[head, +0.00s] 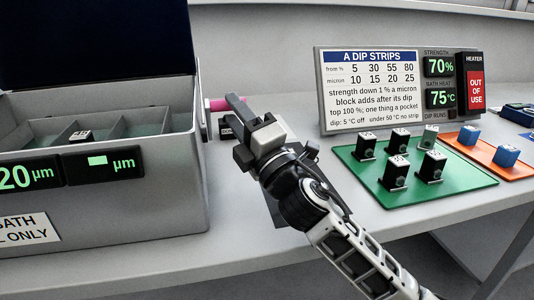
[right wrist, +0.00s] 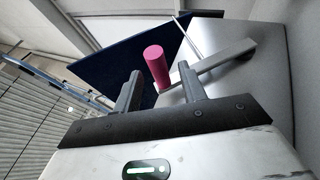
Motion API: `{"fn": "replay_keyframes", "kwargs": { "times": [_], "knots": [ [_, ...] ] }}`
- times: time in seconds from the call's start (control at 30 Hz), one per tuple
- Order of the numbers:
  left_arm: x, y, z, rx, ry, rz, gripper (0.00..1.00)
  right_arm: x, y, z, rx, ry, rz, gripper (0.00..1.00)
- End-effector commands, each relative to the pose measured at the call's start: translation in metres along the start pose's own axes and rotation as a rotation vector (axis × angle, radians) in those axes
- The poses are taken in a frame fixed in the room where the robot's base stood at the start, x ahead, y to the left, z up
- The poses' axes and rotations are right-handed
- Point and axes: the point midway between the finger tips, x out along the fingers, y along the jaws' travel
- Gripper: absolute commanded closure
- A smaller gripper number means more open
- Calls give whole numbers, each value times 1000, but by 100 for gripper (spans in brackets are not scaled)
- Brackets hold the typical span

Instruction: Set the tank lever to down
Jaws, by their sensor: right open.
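The grey tank (head: 150,190) stands at the left with its dark lid raised. The tank lever has a pink handle (head: 218,104) that sticks out sideways from the tank's right wall. In the right wrist view, the pink handle (right wrist: 157,66) joins a flat grey lever arm (right wrist: 222,62) along the tank side. My right gripper (head: 238,130) is open and empty beside the tank wall, near the handle. In the right wrist view the handle shows ahead between the two fingers (right wrist: 160,82); contact cannot be told. My left gripper is not in view.
Two green displays (head: 103,163) are on the tank front. A green mat (head: 440,197) and an orange mat (head: 515,170) carry small blocks.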

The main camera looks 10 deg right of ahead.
Motion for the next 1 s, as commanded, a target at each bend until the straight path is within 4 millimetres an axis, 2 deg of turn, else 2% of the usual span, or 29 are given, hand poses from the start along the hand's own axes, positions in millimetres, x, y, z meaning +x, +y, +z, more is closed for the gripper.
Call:
{"fn": "replay_keyframes", "kwargs": {
  "times": [0.03, 0.3, 0.5, 0.7, 0.97, 1.0],
  "knots": [
    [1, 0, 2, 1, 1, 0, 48, -14, -3, 0, 0, 0, -4, 59],
    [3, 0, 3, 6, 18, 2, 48, -81, -4, -1, 0, 0, -5, 59],
    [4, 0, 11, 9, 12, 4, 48, -116, -3, 0, 1, 0, -3, 59],
    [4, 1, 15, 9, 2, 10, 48, -130, -1, 0, 1, -1, -2, 59],
    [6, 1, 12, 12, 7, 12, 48, -131, 0, 0, 0, -1, -1, 59],
    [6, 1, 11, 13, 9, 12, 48, -131, 0, 0, 0, -1, -1, 64]
  ]
}}
